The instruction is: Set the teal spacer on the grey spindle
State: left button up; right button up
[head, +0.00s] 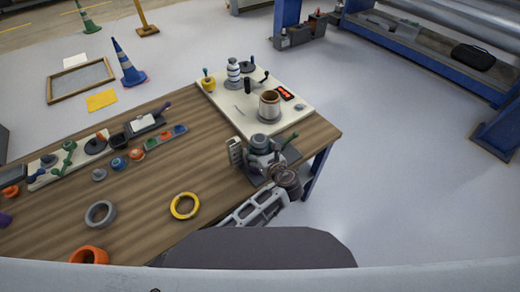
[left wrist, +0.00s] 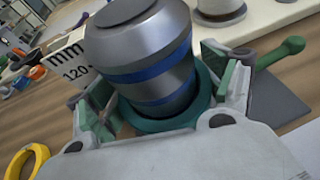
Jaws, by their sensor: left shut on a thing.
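The grey spindle (head: 259,141) stands upright near the table's front right edge; its blue bands show in the left wrist view (left wrist: 138,48). The teal spacer (left wrist: 160,125) is a ring around the spindle's lower visible part. My left gripper (left wrist: 165,103) is shut on the spacer, with a green-padded finger on either side of it. In the head view the left gripper (head: 264,160) is at the spindle and hides the spacer. I cannot tell whether the spacer touches the base below. My right gripper is not in view.
A white block marked 120 mm (left wrist: 70,64) stands close beside the spindle, and a green lever (left wrist: 286,48) is on the other side. A pale board (head: 225,95) behind carries a copper-coloured roller (head: 269,104). Yellow (head: 185,206) and grey (head: 100,214) rings lie on the table.

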aim_at(260, 139)
pick_arm(q)
jog(key=shift+f, duration=0.1)
dwell(0.3)
jog(key=o, duration=1)
jog(key=shift+r, duration=5)
